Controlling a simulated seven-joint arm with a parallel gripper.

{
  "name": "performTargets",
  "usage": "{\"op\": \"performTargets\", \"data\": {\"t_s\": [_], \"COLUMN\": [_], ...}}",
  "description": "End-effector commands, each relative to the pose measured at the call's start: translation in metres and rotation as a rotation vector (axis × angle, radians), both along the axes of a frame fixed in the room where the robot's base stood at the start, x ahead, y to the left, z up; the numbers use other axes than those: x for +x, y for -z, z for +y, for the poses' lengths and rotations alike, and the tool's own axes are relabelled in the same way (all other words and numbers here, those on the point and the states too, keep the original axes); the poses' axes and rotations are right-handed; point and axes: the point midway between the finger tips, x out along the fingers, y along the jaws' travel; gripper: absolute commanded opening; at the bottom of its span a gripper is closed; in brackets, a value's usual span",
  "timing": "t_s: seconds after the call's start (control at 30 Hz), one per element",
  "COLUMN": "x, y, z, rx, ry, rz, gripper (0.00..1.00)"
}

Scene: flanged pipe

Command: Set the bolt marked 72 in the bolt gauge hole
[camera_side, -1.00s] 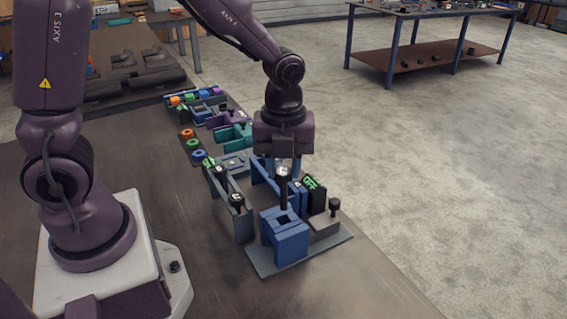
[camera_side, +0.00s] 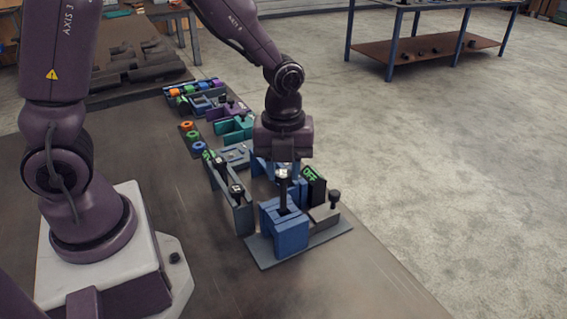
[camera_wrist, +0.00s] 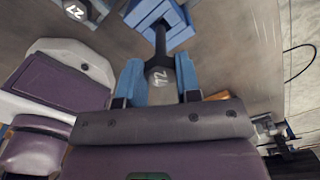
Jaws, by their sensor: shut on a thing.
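The held dark bolt (camera_side: 284,193) hangs upright over the blue bolt gauge block (camera_side: 290,236). Its lower end is at the square hole in the block's top; how deep it sits cannot be told. My gripper (camera_wrist: 160,90) is shut on its head, a blue finger on each side. The pale mark on the head (camera_wrist: 159,77) appears upside down and looks like 72. The bolt's shank runs to the blue block (camera_wrist: 168,18) in the wrist view. Another marked bolt (camera_side: 236,190) stands in the rack to the left; its head also shows in the wrist view (camera_wrist: 75,10).
A dark panel with green OFF letters (camera_side: 314,187) and a black-knobbed post (camera_side: 334,197) stand right of the block. The grey rack (camera_side: 232,205) is close on its left. Coloured rings and fixtures lie farther back. The front table is bare.

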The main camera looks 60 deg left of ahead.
Motion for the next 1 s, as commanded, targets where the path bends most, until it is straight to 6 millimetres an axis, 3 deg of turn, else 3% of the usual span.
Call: {"op": "performTargets", "data": {"t_s": [0.27,1.0], "x": [0.000,0.000], "y": [0.001,0.038], "z": [0.000,0.000], "rx": [0.000,0.000], "ry": [0.000,0.001], "rz": [0.000,0.001], "gripper": [0.03,0.03]}}
